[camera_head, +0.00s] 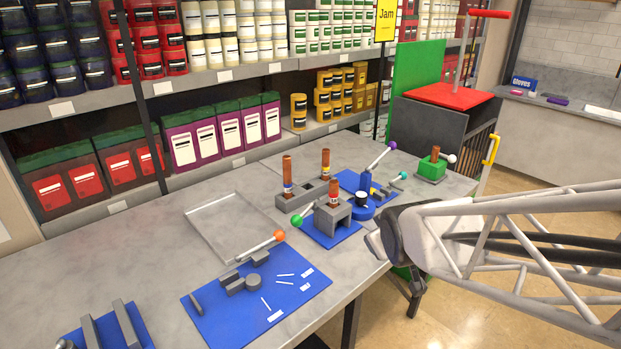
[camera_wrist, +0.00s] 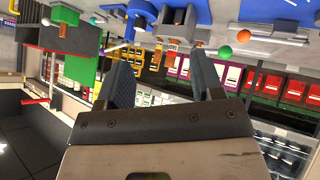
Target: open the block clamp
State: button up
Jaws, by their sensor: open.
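I take the block clamp to be the grey block (camera_head: 333,216) on a small blue mat, with a brown-topped tube standing in it. Its lever ends in a green ball (camera_head: 297,220) to the left of the block. In the wrist view, which looks upside down, the green ball (camera_wrist: 226,51) shows just beyond the right finger, and the grey block (camera_wrist: 178,18) lies at the top. My gripper (camera_wrist: 163,75) is open, with nothing between its fingers. It is apart from the clamp, at the table's front side. Its fingertips are not clear in the head view.
A blue device (camera_head: 362,209) with a purple-ball lever (camera_head: 393,145) is right of the clamp. A green block (camera_head: 432,170) stands farther right. A clear tray (camera_head: 196,212) lies left.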

jog(key=w+a+f+n+t+y, duration=0.3)
jog(key=w+a+f+n, duration=0.15)
jog(key=w+a, duration=0.3)
jog(key=n+t+y, duration=0.3)
jog(key=n+y, duration=0.2)
jog(key=n, duration=0.1)
send_near(294, 218)
jog(key=w, duration=0.1)
jog(key=w+a+f, duration=0.1)
jog(key=w, duration=0.2)
jog(key=shift+a+f, duration=0.2)
jog(key=shift+f, duration=0.1)
jog(key=shift+w, duration=0.2)
jog(key=x, duration=0.7)
jog(key=shift+a, duration=0.25)
jog(key=shift+w, duration=0.15)
jog(key=shift+c, duration=0.2)
grip_shut()
